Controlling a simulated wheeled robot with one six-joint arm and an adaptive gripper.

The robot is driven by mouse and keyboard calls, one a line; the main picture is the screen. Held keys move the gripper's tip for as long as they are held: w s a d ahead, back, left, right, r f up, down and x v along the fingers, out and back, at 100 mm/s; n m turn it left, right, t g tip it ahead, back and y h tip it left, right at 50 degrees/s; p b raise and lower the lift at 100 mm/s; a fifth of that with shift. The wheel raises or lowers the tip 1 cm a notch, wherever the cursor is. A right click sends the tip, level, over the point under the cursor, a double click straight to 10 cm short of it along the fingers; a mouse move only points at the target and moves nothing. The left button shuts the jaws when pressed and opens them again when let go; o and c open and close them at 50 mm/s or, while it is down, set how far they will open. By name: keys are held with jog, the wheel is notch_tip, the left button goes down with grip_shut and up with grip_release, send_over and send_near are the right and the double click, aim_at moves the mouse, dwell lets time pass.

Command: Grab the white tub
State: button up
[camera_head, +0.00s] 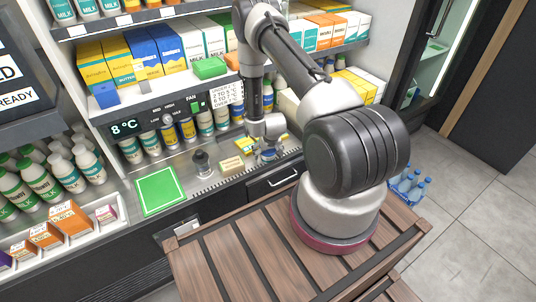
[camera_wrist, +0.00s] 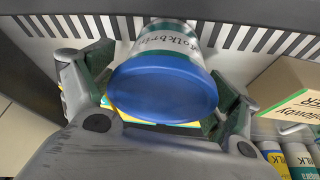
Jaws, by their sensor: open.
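The white tub (camera_wrist: 168,36) has a blue round end facing the wrist camera and dark lettering on its pale side. In the wrist view it sits between the two fingers of my gripper (camera_wrist: 162,85), which is open. The left finger is close to its side, and I cannot tell whether either finger touches it. In the head view my gripper (camera_head: 267,140) is low over the counter ledge, and a small blue and white part of the tub (camera_head: 268,155) shows beneath it. Most of the tub is hidden there.
A yellow pack lies behind the tub in the wrist view. A cardboard-coloured box (camera_wrist: 292,88) stands to the right, with milk bottles (camera_wrist: 299,157) below it. Shelves of cartons rise behind.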

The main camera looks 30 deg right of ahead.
jog(key=shift+w+f, duration=0.15)
jog(key=shift+f, duration=0.2)
jog(key=c, duration=1.1)
jog(key=shift+o, duration=0.2)
